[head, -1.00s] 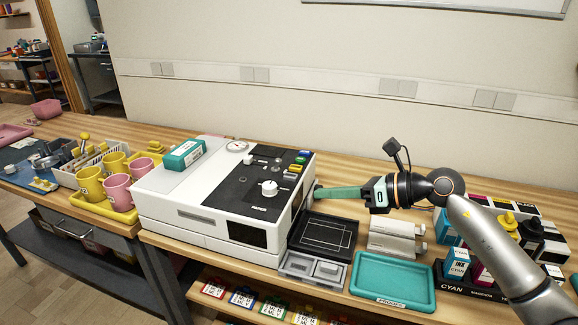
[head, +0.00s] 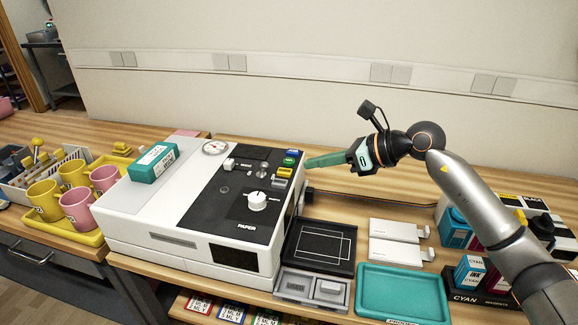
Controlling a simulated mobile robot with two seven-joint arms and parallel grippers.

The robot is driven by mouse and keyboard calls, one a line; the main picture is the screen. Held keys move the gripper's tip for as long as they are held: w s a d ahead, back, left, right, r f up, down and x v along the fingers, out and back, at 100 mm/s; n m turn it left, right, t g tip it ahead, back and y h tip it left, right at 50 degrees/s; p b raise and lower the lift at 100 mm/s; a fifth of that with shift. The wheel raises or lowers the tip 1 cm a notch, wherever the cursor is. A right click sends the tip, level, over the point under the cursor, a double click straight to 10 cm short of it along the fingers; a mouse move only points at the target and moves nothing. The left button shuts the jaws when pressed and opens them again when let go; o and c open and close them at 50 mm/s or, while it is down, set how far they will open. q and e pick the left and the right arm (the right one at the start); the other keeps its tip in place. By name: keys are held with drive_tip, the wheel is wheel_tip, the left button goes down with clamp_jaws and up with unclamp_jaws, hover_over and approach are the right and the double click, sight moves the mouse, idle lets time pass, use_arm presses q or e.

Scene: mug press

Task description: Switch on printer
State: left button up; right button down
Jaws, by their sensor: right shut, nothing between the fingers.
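The printer (head: 133,213) is a large white box with a black control panel on top. The panel has a white knob (head: 257,201), a small white switch (head: 229,164) and several coloured buttons at its back right, among them a green and blue one (head: 291,158) and a yellow one (head: 284,172). A round gauge (head: 215,147) sits at the back. My right gripper (head: 308,163) is shut and empty, its green fingers pointing left beside the printer's back right corner, near the buttons. I cannot tell if it touches. My left gripper is out of view.
A teal box (head: 153,162) lies on the printer. Yellow and pink mugs (head: 77,208) stand on a yellow tray at left. Right of the printer are a black platen (head: 320,246), a scale (head: 330,288), a teal tray (head: 402,292), white holders (head: 394,251) and ink boxes. A dark cable runs behind.

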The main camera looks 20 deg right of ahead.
approach(264, 172)
drive_tip(key=p+x, duration=0.1)
drive_tip(key=x, duration=0.3)
drive_tip(key=shift+w+f, duration=0.1)
drive_tip(key=shift+w, duration=0.05)
drive_tip(key=shift+w+a+f, duration=0.25)
drive_tip(key=shift+a, duration=0.05)
